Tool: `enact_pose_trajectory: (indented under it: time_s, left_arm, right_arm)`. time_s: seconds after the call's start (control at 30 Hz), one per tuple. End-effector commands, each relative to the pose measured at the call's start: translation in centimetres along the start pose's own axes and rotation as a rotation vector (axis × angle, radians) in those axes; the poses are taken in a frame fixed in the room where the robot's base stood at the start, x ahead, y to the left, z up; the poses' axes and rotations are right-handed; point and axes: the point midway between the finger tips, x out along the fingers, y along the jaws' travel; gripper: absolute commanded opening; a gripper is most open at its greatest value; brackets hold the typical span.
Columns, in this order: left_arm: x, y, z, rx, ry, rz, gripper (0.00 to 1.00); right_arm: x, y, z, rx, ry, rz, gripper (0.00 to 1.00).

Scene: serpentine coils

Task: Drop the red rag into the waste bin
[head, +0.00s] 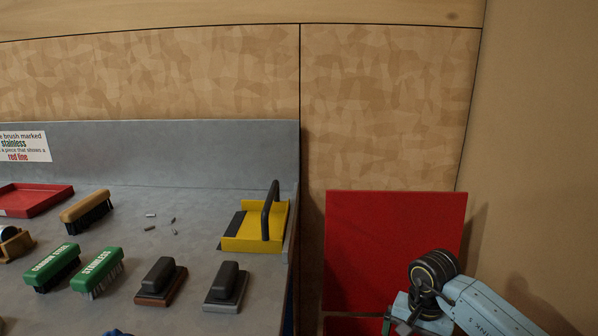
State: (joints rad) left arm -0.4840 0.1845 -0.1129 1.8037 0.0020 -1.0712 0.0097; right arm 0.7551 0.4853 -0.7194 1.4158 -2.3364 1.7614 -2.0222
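A red container, which looks like the waste bin, stands right of the bench; its tall red back panel or raised lid (390,240) shows, and its lower part is cut off by the bottom edge. My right arm comes in from the right, with its wrist in front of the panel. My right gripper (405,326) is low over the container, partly cut off, and its fingers are not clear. I cannot make out the red rag; red beside the gripper cannot be told from the container. My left gripper is not in view.
The grey bench (190,215) on the left holds green brushes (100,268), a wooden brush (86,209), two dark-handled blocks (226,285), a yellow dustpan-like tray (257,228) and a red tray (30,199). Small grey bits (150,228) lie mid-bench. A wall closes the right side.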

Motion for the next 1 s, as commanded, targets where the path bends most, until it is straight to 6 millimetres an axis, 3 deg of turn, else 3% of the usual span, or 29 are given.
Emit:
enact_pose_trajectory:
  time_s: [0.2,0.5,0.7,1.0]
  left_arm:
    - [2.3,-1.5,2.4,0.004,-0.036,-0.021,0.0]
    - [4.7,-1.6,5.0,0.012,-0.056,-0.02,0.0]
    - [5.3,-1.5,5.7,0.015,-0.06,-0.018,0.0]
    - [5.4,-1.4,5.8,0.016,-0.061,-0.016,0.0]
  right_arm:
    - [-5.0,0.1,-0.2,0.001,0.008,-0.001,1.0]
    - [-10.8,0.0,-0.1,0.001,0.004,0.0,1.0]
    - [-12.2,0.0,0.0,0.001,0.002,0.0,1.0]
    - [-12.4,0.1,0.0,0.001,0.001,0.001,1.0]
